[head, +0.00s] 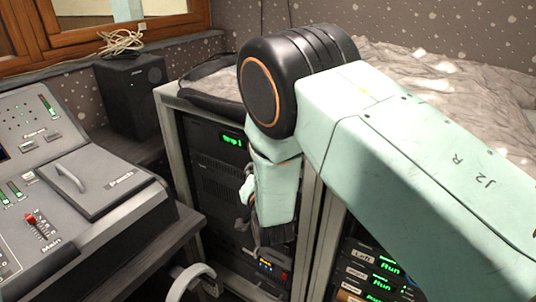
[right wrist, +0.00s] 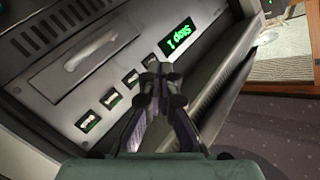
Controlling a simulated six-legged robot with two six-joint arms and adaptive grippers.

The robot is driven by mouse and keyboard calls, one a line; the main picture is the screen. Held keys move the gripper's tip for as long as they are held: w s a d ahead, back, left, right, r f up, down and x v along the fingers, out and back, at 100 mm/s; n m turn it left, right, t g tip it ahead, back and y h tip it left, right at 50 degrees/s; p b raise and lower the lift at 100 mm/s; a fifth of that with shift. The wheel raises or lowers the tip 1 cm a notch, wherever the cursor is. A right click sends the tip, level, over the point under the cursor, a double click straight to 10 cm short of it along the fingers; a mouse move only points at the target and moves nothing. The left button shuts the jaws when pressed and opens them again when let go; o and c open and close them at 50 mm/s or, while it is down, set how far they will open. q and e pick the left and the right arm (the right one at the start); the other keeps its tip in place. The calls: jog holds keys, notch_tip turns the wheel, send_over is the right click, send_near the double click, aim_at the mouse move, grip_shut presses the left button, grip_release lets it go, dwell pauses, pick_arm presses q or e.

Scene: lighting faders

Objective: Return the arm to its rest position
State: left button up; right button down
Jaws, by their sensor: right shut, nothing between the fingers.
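My right arm comes in from the right in the head view, bends at a black joint and hangs down in front of an equipment rack. My right gripper (head: 258,235) is low beside the rack front, partly hidden by the forearm. In the right wrist view its fingertips (right wrist: 160,73) are together with nothing between them. My left gripper is not in view.
A lighting console (head: 100,250) with a red Main fader (head: 31,218) and a Patch lid (head: 100,180) stands at left. A black speaker (head: 132,92) is behind it. The rack (head: 210,170) stands close by my arm.

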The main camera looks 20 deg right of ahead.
dwell(0.5)
jog(key=s+d+f+n+g+y, duration=0.15)
jog(key=s+f+n+g, duration=0.3)
jog(key=s+f, duration=0.55)
jog(key=s+d+f+n+g, duration=0.25)
jog(key=s+f+g, duration=0.35)
jog(key=s, duration=0.5)
jog(key=s+f+g, duration=0.2)
jog(key=s, duration=1)
jog(key=s+f+n+g, duration=0.1)
jog(key=s+f+g, duration=0.2)
jog(key=s, duration=0.9)
jog(key=shift+s+d+g, duration=0.35)
jog(key=shift+s+d, duration=0.05)
jog(key=shift+y, duration=0.25)
